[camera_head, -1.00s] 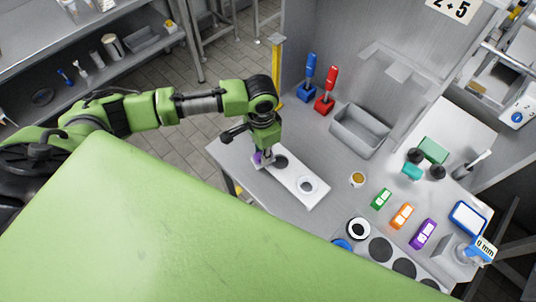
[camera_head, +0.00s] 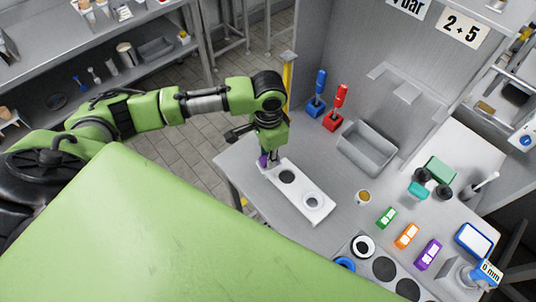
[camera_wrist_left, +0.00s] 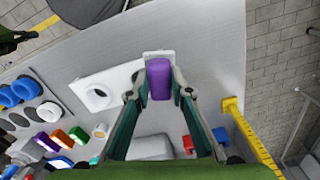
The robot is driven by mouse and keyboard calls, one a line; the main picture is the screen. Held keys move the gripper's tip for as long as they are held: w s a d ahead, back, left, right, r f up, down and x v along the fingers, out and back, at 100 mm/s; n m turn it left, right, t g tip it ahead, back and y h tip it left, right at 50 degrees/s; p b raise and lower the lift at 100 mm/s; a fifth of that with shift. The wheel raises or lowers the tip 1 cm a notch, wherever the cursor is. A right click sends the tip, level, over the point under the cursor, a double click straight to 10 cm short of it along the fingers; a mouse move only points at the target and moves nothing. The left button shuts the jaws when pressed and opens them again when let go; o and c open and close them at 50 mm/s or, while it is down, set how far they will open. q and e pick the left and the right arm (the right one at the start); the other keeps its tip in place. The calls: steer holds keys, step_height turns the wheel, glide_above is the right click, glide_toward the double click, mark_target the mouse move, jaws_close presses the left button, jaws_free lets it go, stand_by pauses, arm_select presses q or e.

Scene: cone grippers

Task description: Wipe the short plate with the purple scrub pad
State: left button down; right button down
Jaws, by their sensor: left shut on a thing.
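A purple scrub pad (camera_head: 263,161) is in my left gripper (camera_head: 266,154). In the left wrist view the pad (camera_wrist_left: 160,80) sits between the two fingers of the gripper (camera_wrist_left: 160,92), with a pale edge showing around it. A white plate (camera_head: 300,190) lies on the table, with a dark round spot and a white ring on it. The pad is at the plate's far left end; I cannot tell if it touches. The plate (camera_wrist_left: 120,72) is partly hidden by a finger in the left wrist view. My right gripper is not in view.
A grey bin (camera_head: 367,148) stands behind the plate, with blue (camera_head: 316,105) and red (camera_head: 334,122) handled tools left of it. A small cup (camera_head: 363,198) and green, orange and purple blocks (camera_head: 428,254) are on the right. Dark round pads (camera_head: 383,268) lie in front.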

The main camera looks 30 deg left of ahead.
arm_select(q)
steer(key=shift+r, duration=0.5)
steer(key=shift+r, duration=1.5)
